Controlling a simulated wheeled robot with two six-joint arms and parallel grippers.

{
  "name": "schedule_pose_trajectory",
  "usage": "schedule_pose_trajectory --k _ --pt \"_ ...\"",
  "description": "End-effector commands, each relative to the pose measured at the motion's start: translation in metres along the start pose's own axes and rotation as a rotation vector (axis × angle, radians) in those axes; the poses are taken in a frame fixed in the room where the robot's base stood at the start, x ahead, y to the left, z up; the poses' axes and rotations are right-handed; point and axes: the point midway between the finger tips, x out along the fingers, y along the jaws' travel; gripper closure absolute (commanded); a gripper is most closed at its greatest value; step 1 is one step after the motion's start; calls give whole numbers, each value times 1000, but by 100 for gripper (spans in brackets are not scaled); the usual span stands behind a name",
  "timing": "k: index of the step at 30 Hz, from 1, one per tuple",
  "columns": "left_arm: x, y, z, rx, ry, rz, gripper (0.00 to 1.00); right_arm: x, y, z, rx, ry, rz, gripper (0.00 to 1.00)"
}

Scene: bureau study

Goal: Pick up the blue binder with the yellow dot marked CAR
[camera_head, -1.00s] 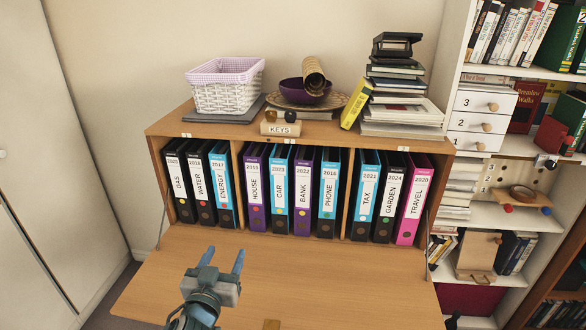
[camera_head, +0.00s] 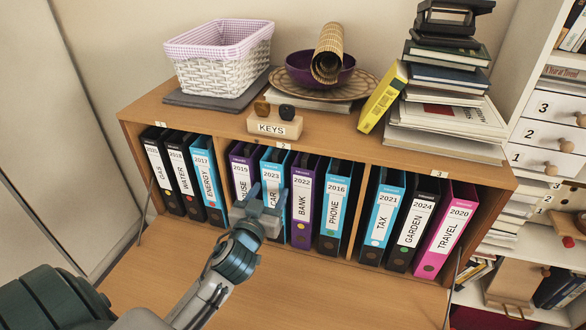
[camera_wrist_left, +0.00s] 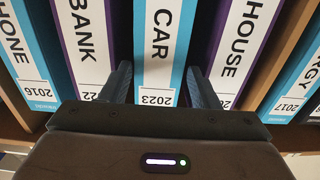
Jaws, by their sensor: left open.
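The blue binder marked CAR (camera_head: 272,172) stands upright in the middle compartment, between the purple HOUSE binder (camera_head: 241,172) and the purple BANK binder (camera_head: 302,205). My left gripper (camera_head: 269,197) is open in front of its spine and hides the lower part, including any dot. In the left wrist view the picture is upside down, and the CAR spine (camera_wrist_left: 158,40) shows between the two spread fingers (camera_wrist_left: 159,72). One finger lies along the BANK side, the other along the HOUSE side. I cannot tell whether they touch. My right gripper is not in view.
The blue PHONE binder (camera_head: 335,205) stands right of BANK. Other binders fill the side compartments, including blue ENERGY (camera_head: 207,182) and TAX (camera_head: 384,220). On top are a basket (camera_head: 222,70), a KEYS block (camera_head: 273,127) and stacked books (camera_head: 446,90). The fold-down desk (camera_head: 330,290) is clear.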

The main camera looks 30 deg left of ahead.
Motion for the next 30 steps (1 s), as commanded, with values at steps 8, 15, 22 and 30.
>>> schedule_pose_trajectory --k 8,15,22,30 --pt "26 0 -3 0 0 0 45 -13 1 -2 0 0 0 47" --pt "59 2 -8 -1 -1 -1 45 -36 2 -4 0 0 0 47" --pt "74 2 -4 -1 -2 0 45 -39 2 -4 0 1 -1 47" --pt "74 2 -4 -1 -1 0 64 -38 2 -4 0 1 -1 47"
